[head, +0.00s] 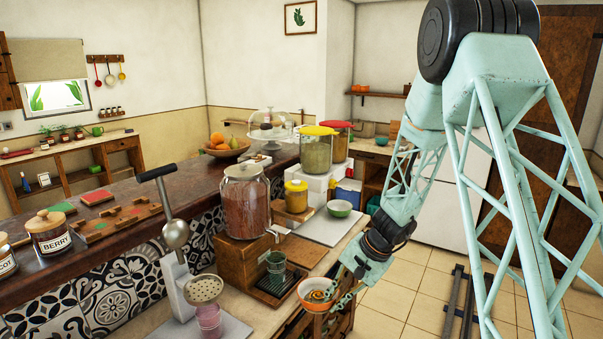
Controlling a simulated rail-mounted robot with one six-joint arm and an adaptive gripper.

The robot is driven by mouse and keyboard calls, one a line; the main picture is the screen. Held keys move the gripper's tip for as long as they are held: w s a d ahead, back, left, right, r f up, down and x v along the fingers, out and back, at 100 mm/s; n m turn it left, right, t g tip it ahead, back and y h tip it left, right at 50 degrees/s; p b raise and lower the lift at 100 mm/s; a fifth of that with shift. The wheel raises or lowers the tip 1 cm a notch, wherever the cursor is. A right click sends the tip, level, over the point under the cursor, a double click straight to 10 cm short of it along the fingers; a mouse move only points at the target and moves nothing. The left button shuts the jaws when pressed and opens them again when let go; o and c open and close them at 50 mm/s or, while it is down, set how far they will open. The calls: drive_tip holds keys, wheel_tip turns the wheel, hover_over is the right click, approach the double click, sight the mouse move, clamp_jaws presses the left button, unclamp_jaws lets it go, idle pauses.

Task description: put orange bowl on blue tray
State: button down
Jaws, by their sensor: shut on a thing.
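The orange bowl (315,301) is near the bottom middle of the head view, just in front of the counter's right edge. I cannot clearly make out a blue tray. A pale grey-blue flat board (314,232) lies on the counter behind the bowl, with a green bowl (339,208) on it.
A wooden dispenser (243,262) with a large brown-filled jar (244,203) stands left of my gripper. A small green cup (276,262) stands in front of it. A metal press (178,235) and a pink cup (208,318) are at the lower left.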

drive_tip(key=s+d+f+n+g+b, duration=0.2)
drive_tip(key=s+d+f+n+b, duration=0.2)
drive_tip(key=d+f, duration=0.7)
drive_tip(key=n, duration=0.2)
drive_tip(key=shift+s+d+f+n+g, duration=0.2)
drive_tip(key=shift+s+n+g, duration=0.1)
drive_tip(key=shift+g, duration=0.1)
drive_tip(key=shift+a, duration=0.15)
